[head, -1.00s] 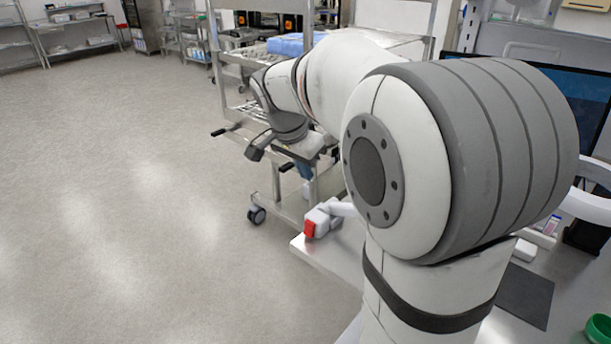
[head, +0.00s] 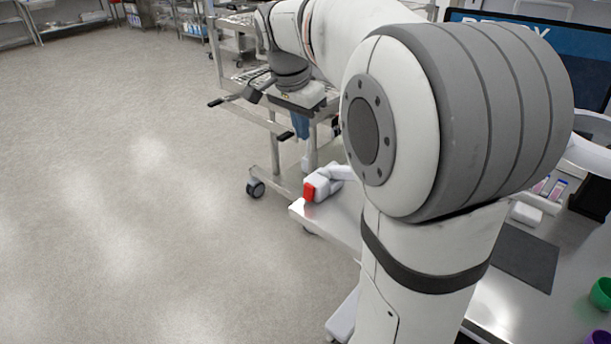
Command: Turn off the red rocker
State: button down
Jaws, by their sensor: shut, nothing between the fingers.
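The red rocker (head: 309,192) shows as a bright red face on the left end of a small white housing (head: 325,183). My gripper (head: 307,164) hangs below the wrist at the far end of my arm, pointing down. In the picture it is just above the red rocker, with a gap between them. It looks shut and empty, but its tips are small and partly blend with the cart behind. Which way the rocker is tipped is too small to tell.
A metal cart (head: 262,122) on casters stands behind the bench corner. My arm hides much of the bench (head: 340,222). A dark mat (head: 527,258), a green cup (head: 602,293) and a monitor (head: 580,70) are at right. The floor at left is clear.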

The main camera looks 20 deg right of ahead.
aim_at(309, 185)
jog(key=x, duration=0.8)
jog(key=a+x, duration=0.1)
jog(key=x, duration=0.4)
jog(key=shift+s, duration=0.3)
jog(key=shift+f, duration=0.5)
